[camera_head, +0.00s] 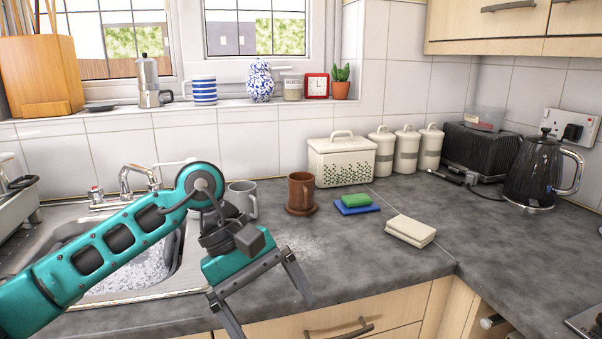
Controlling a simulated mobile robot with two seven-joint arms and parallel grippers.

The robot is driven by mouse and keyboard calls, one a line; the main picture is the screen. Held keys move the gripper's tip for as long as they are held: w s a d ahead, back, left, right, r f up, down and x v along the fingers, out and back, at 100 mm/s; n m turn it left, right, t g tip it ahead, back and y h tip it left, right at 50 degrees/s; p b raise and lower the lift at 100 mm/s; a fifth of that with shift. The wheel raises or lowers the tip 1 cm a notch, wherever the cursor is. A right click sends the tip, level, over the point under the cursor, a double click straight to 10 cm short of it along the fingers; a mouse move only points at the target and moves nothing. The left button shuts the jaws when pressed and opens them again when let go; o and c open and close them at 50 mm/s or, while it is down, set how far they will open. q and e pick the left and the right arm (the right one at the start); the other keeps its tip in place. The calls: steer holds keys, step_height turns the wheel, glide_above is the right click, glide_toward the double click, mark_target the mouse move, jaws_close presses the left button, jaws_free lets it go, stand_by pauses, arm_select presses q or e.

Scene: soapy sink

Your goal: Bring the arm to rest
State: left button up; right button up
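One arm of mine comes in from the left, across the front of the sink (186,268). It ends in my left gripper (268,310), which points down and toward the viewer over the counter's front edge. Its two fingers are spread apart with nothing visible between them. A brown mug (300,192) stands on a brown coaster, and a grey mug (243,198) stands beside it, partly hidden by the arm. A green sponge (357,200) lies on a blue cloth (352,209). My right gripper is out of view.
The sink holds soapy foam, with a tap (138,180) behind it. Folded cream cloths (410,231) lie on the grey counter (380,265). A bread bin (341,160), canisters, a toaster (481,148) and a black kettle (533,172) line the back. The counter's front middle is clear.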

arm_select(q)
steer(key=s+d+r+n+g+h, duration=0.25)
steer(key=s+d+n+h, duration=0.35)
steer(key=d+n+h, duration=0.4)
steer(key=w+a+n+t+h, duration=0.3)
steer(key=n+t, duration=0.5)
steer(key=n, duration=0.3)
steer(key=w+a+n+t+h, duration=0.25)
steer(key=n+t, duration=0.45)
steer(key=n, duration=0.4)
steer(key=w+a+f+n+t+y, duration=0.1)
steer(key=a+f+n+t+y, duration=0.4)
steer(key=n, duration=0.4)
steer(key=a+f+n+t+y, duration=0.35)
steer(key=f+n+y, duration=0.35)
steer(key=n, duration=0.3)
steer(key=s+a+f+n+g+y, duration=0.3)
steer(key=s+a+f+n, duration=0.2)
steer(key=f, duration=0.4)
steer(key=s+a+f+n+g+y+p, duration=0.1)
steer(key=s+a+f+n+g+y, duration=0.3)
steer(key=s+f+n, duration=0.4)
steer(key=shift+a+f, duration=0.35)
steer(key=shift+f, duration=0.55)
